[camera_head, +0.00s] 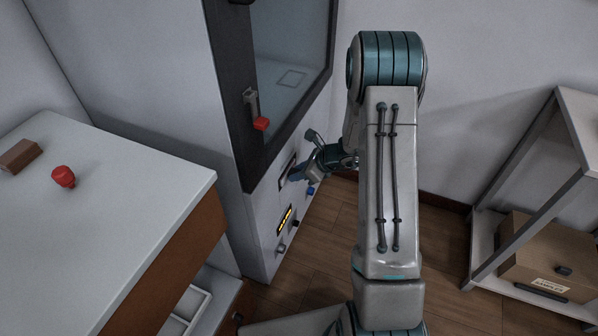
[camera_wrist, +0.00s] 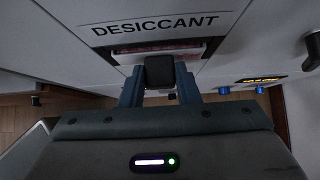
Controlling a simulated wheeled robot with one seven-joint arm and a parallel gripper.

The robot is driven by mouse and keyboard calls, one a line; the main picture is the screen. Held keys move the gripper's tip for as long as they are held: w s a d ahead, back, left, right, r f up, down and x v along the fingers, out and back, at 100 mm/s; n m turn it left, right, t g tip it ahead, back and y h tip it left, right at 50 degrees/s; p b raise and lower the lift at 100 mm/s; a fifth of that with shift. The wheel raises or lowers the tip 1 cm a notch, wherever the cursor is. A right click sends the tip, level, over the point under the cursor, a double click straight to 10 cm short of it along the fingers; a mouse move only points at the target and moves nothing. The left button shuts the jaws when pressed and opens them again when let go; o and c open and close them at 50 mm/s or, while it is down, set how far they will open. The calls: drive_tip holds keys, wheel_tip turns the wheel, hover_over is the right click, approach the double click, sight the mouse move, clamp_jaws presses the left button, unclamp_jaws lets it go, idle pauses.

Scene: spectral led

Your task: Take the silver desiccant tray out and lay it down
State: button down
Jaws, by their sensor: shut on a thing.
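The desiccant tray (camera_wrist: 190,53) sits in a slot under the label DESICCANT on the front of the cabinet (camera_head: 262,215). In the wrist view only a narrow strip of it shows, with some reddish colour inside the slot. A dark block-shaped handle (camera_wrist: 159,68) stands out at its front. My gripper (camera_wrist: 160,82) has its two blue fingers closed on either side of this handle. In the head view my gripper (camera_head: 298,173) is at the slot on the cabinet's lower front; the tray is mostly hidden there. How far the tray is in cannot be told.
A white-topped bench (camera_head: 110,215) at left holds a red knob-like piece (camera_head: 63,177) and a brown block (camera_head: 19,156). A shelf with a cardboard box (camera_head: 548,258) stands right. Open floor lies between.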

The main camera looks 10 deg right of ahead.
drive_tip(key=s+d, duration=0.8)
drive_tip(key=d, duration=0.3)
drive_tip(key=shift+s+d, duration=0.15)
idle(0.4)
drive_tip(key=shift+s+d+b, duration=0.3)
drive_tip(key=shift+d, duration=0.15)
